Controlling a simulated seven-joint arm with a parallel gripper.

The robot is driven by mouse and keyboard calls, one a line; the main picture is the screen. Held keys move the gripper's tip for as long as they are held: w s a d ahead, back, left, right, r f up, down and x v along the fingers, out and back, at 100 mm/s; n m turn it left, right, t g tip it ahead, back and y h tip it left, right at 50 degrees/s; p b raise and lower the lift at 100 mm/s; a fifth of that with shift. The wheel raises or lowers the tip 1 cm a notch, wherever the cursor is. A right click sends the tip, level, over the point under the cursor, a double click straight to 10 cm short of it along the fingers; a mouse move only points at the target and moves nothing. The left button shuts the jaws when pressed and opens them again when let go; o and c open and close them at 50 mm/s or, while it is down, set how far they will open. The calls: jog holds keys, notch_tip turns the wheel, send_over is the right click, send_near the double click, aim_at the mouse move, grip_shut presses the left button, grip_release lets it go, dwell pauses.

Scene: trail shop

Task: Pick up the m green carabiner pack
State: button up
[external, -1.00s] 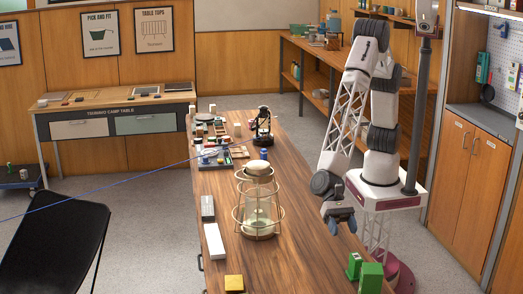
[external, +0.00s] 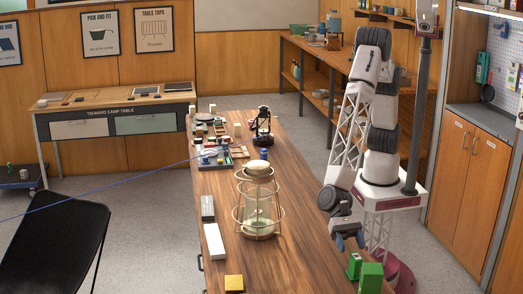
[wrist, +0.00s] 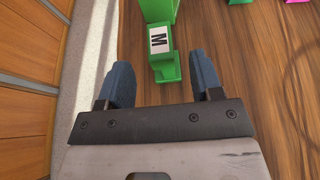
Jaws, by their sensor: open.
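The green carabiner pack with a white label marked M (wrist: 166,62) lies between and just beyond my fingertips in the wrist view. In the external view a smaller green block (external: 354,267) stands at the table's near right edge and looks like this pack, but its letter cannot be read there. My gripper (wrist: 160,62) is open and empty, with one blue finger on each side of the pack's line. In the external view my gripper (external: 349,244) hangs just above and behind the green blocks, apparently not touching them.
A taller green block (external: 370,278) stands right beside the smaller one; a green part (wrist: 158,9) shows beyond the label in the wrist view. A pink item (wrist: 298,1) lies at upper right. The wood between is clear.

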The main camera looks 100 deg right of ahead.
aim_at(357, 256)
jog(key=shift+a+f, duration=0.1)
jog(key=shift+a, duration=0.15)
jog(key=shift+x, duration=2.55)
jog(key=shift+f, duration=0.1)
grip_shut()
